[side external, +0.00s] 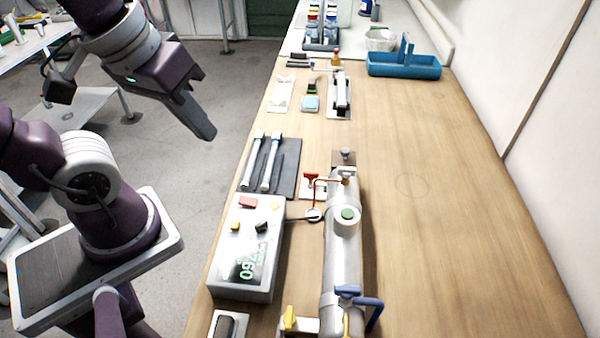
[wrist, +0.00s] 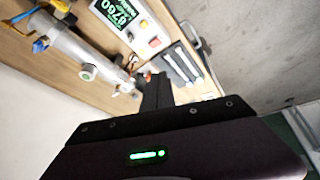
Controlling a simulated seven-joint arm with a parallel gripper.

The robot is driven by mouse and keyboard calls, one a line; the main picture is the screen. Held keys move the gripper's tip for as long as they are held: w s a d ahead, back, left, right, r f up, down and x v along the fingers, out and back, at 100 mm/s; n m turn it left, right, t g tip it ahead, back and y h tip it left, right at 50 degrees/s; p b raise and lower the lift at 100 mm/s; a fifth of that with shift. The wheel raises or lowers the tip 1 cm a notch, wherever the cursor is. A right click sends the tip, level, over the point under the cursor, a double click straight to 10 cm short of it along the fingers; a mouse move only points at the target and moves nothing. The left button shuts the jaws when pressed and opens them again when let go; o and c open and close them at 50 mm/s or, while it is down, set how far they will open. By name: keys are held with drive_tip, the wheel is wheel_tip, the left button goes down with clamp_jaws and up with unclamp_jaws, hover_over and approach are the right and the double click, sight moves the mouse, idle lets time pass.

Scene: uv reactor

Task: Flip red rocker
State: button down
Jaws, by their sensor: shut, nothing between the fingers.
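The red rocker (side external: 248,202) sits on the top face of a pale control box (side external: 232,282), near the box's far end. The box's green display lies toward its near end. In the wrist view the red rocker (wrist: 154,42) shows small on the box, beyond my fingers. Which way the rocker is tilted is too small to tell. My gripper (side external: 206,132) is shut and empty, raised over the floor to the left of the bench, apart from the box. Its dark fingers (wrist: 157,82) also show in the wrist view.
A metal cylinder (side external: 343,260) with blue and yellow handles stands right of the box. A red-handled valve (side external: 311,178) is close by. A blue caddy (side external: 405,66) stands farther back. The bench's right side is clear.

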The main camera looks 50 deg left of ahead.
drive_tip(key=m, duration=0.2)
drive_tip(key=s+r+m+t, duration=0.1)
drive_tip(key=m, duration=0.1)
drive_tip(key=shift+s+r, duration=0.1)
drive_tip(key=w+f+m+g+h, duration=0.1)
drive_tip(key=w+m+g, duration=0.3)
drive_tip(key=m, duration=0.9)
drive_tip(key=w+f+m+g+h, duration=0.1)
drive_tip(key=w+m+g, duration=0.3)
drive_tip(key=m, duration=1)
drive_tip(key=shift+w+a+f, duration=0.35)
drive_tip(key=shift+w+f, duration=0.05)
drive_tip(key=shift+w, duration=0.3)
drive_tip(key=shift+f, duration=0.1)
